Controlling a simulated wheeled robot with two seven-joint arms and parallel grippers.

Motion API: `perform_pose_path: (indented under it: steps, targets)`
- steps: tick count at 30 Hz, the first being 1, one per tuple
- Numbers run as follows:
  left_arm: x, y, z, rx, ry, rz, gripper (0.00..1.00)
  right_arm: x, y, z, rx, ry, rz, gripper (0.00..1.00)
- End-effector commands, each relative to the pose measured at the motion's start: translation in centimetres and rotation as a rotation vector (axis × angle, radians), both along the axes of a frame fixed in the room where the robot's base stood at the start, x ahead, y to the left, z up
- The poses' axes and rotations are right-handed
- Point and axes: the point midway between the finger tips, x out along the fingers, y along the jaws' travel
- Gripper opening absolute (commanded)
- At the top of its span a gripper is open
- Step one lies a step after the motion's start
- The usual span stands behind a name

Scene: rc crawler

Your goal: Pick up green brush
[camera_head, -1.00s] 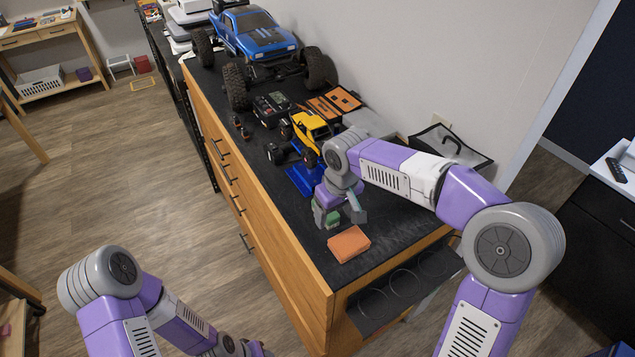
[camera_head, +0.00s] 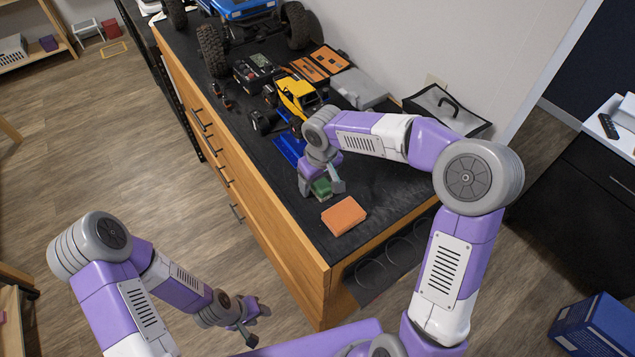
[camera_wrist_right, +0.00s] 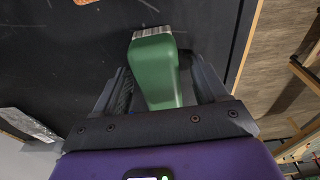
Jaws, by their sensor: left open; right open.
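The green brush (camera_wrist_right: 156,75) lies on the black worktop, with its pale bristles (camera_wrist_right: 152,34) at the far end in the right wrist view. A small part of its green body (camera_head: 321,187) shows in the head view, mostly hidden by my right gripper. My right gripper (camera_head: 322,190) is open and low over the worktop. In the wrist view its fingers stand on either side of the brush, with a gap visible on the right side. My left gripper (camera_head: 250,325) is open and empty, over the floor left of the cabinet.
An orange block (camera_head: 344,216) lies close to the right gripper, near the worktop's front corner. A blue tray (camera_head: 289,147) and a yellow crawler (camera_head: 298,97) stand just behind. A black-edged case (camera_head: 446,110) is by the wall. The cabinet edge is close on the left.

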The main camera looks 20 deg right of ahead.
Motion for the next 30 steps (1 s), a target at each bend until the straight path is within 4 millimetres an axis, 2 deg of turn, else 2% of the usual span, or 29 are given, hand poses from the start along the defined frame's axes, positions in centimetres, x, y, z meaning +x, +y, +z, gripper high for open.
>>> perform_pose_path:
  steps: [16, 27, 30]
  targets:
    - [0.00, 0.00, -0.37, 0.000, 0.000, 0.000, 0.43, 0.01, 0.02, -0.35, 0.000, 0.000, 0.000, 0.71]
    - [0.00, -0.01, -0.31, 0.000, 0.000, 0.000, 0.43, 0.00, 0.01, -0.29, 0.000, 0.000, 0.000, 0.16]
    - [0.00, -0.01, -0.31, 0.000, 0.000, 0.000, 0.43, 0.00, 0.02, -0.29, 0.001, 0.000, 0.000, 0.16]
